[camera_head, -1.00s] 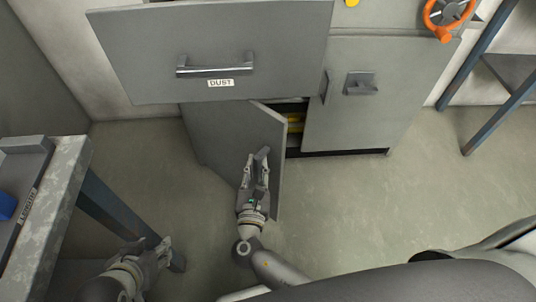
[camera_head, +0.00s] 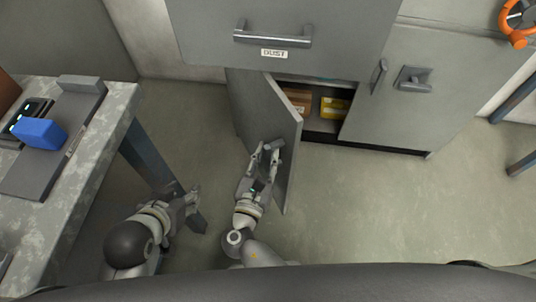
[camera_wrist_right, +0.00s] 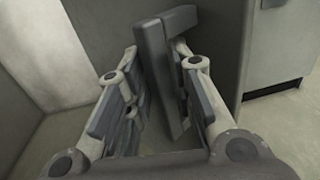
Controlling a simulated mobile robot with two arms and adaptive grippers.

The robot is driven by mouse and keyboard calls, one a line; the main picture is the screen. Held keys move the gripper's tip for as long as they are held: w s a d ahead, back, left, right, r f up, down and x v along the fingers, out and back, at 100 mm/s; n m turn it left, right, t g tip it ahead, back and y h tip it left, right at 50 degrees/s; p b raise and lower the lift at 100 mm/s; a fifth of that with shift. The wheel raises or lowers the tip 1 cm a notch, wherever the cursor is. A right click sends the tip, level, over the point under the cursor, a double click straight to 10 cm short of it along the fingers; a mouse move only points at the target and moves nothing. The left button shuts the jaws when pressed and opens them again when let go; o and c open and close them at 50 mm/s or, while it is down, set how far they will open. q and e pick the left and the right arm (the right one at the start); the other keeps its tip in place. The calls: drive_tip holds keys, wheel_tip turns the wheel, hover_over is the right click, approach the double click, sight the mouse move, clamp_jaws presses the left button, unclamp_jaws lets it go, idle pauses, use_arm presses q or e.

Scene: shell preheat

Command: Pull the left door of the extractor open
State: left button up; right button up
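The grey extractor cabinet's left door (camera_head: 285,150) stands ajar, swung out toward me, with its free edge to the right. Its handle (camera_head: 277,145) is on the outer face; in the right wrist view the handle bar (camera_wrist_right: 158,75) lies between my fingers.
Yellow and brown boxes (camera_head: 334,107) show inside the cabinet. A drawer front marked DUST (camera_head: 275,54) juts out above the door. The closed right door (camera_head: 400,110) is beside the opening. A table (camera_head: 105,130) with a blue block (camera_head: 40,133) stands left.

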drive_tip(key=shift+o, duration=0.8)
drive_tip(key=v, duration=1.2)
